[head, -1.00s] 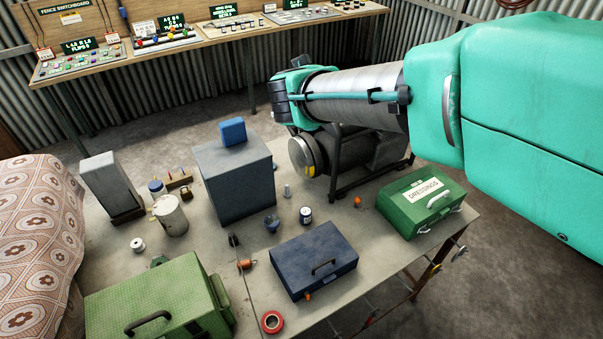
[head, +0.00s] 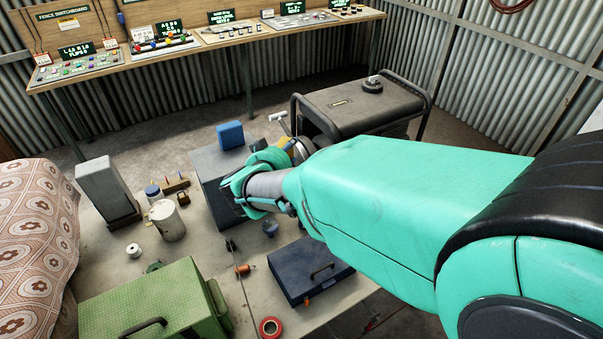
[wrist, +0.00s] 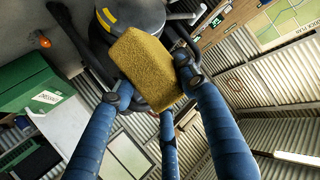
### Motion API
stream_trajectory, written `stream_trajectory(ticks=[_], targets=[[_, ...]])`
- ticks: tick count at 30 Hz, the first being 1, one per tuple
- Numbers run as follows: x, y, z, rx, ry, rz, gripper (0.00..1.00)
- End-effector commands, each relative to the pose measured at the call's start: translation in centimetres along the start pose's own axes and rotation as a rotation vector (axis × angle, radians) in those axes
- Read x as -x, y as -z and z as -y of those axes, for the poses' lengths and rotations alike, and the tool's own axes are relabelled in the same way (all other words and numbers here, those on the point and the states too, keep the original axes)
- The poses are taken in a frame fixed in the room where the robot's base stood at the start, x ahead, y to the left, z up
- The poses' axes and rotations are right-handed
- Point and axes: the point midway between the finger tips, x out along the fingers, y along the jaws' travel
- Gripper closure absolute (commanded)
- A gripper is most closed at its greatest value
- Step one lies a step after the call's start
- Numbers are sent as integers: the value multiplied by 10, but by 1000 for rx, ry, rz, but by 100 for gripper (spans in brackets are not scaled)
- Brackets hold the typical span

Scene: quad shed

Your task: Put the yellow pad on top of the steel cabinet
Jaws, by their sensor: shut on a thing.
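The yellow pad (wrist: 146,66) is held between the blue fingers of my gripper (wrist: 153,80), shown in the wrist view. In the head view a small yellow patch of the pad (head: 286,143) shows past my wrist, most of it hidden. The grey box-shaped cabinet (head: 209,163), which I take as the steel cabinet, stands on the bench. My arm covers its lower right part.
A generator (head: 355,105) in a black frame stands behind my wrist. A pale grey upright block (head: 102,185), a white can (head: 167,219), a green case (head: 150,305) and a navy box (head: 308,270) stand on the bench. The green dressings box (wrist: 40,85) shows in the wrist view.

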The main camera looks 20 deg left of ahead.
Motion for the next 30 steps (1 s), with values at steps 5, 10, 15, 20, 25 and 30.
stream_trajectory(ticks=[5, 10, 15, 20, 25, 30], targets=[[-27, -66, -1, 4, -1, 2, 69], [-48, -114, 0, 1, -1, 1, 69], [-60, -143, 0, 0, 0, 0, 69], [-64, -152, 0, -1, 0, -1, 69], [-64, -153, 0, -1, 0, -1, 69], [-64, -153, 0, -1, 0, -1, 69]])
